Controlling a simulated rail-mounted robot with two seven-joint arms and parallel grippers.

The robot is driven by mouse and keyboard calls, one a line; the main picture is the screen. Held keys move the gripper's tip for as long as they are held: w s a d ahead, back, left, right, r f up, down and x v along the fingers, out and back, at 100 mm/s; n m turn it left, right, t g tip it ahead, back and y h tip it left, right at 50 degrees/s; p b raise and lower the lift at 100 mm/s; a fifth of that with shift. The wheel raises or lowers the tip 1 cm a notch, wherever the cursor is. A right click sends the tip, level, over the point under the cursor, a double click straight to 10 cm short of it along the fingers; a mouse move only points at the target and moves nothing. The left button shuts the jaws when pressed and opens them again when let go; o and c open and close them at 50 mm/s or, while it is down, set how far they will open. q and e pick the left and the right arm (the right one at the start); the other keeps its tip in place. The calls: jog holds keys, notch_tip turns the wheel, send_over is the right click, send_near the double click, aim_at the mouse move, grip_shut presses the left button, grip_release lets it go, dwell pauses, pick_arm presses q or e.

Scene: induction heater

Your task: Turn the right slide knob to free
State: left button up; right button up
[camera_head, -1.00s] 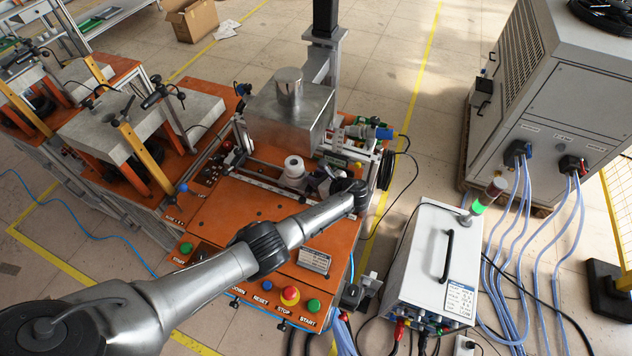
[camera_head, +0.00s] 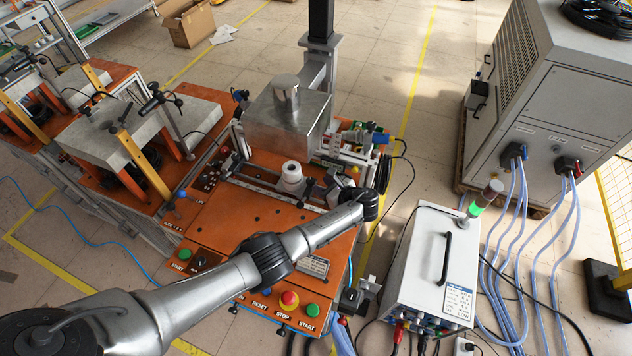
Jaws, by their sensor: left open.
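The orange induction heater station (camera_head: 240,215) fills the middle of the view. My left arm reaches across its front from the lower left. My left gripper (camera_head: 333,188) is at the station's right side, beside the slide rail (camera_head: 262,186) and just right of the white cylinder (camera_head: 291,176). It is small and partly hidden by my wrist, but its jaws look apart. I cannot make out the right slide knob; it may be hidden near the gripper and wrist. Whether the gripper touches anything there is unclear. My right gripper is not in view.
A metal box (camera_head: 287,120) stands behind the rail. Push buttons, including a red stop button (camera_head: 289,299), line the front edge. A white power unit (camera_head: 435,265) with cables stands to the right, and a grey cabinet (camera_head: 560,110) farther right. Floor shows between them.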

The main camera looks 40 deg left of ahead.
pick_arm(q)
jog(key=v, duration=0.9)
jog(key=shift+d, duration=0.2)
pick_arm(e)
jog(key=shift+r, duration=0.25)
